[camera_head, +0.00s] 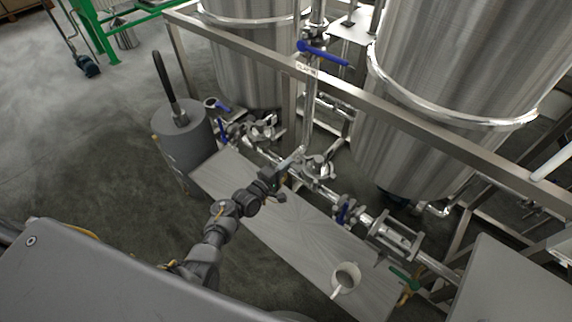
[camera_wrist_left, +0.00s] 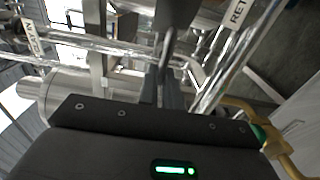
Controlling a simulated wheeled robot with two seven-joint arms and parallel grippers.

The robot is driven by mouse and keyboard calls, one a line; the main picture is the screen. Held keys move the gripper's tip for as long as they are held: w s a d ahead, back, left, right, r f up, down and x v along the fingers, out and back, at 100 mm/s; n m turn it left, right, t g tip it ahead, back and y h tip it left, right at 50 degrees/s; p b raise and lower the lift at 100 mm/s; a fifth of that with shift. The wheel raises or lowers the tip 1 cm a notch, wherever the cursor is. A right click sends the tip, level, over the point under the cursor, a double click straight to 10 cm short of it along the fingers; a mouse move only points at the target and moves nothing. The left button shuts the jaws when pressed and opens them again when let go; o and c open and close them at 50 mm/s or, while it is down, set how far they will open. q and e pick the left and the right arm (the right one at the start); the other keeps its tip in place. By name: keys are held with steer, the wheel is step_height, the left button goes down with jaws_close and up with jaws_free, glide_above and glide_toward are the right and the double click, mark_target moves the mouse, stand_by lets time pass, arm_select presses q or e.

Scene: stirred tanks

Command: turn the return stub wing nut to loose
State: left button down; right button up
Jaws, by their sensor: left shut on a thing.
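My left gripper (camera_head: 282,174) reaches in to the steel pipework behind the bench. It is shut on the return stub wing nut, which is small and mostly hidden by the fingers in the head view. In the left wrist view the dark fingers (camera_wrist_left: 164,92) are close together at a grey metal piece, in front of shiny pipes. A tag reading RET (camera_wrist_left: 238,12) hangs on the pipe at upper right there. Which way the nut is turned cannot be told. My right gripper is not in view.
A grey drum (camera_head: 184,142) stands left. Two large steel tanks (camera_head: 445,85) and a frame rail (camera_head: 400,112) stand behind. Blue-handled valves (camera_head: 322,53) flank the pipework.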

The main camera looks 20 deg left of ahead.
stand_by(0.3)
arm_select(q)
steer(key=c, duration=1.9)
jaws_free()
steer(key=v, duration=1.1)
steer(key=shift+d+b, duration=0.1)
steer(key=shift+b, duration=0.2)
steer(key=shift+f, duration=0.1)
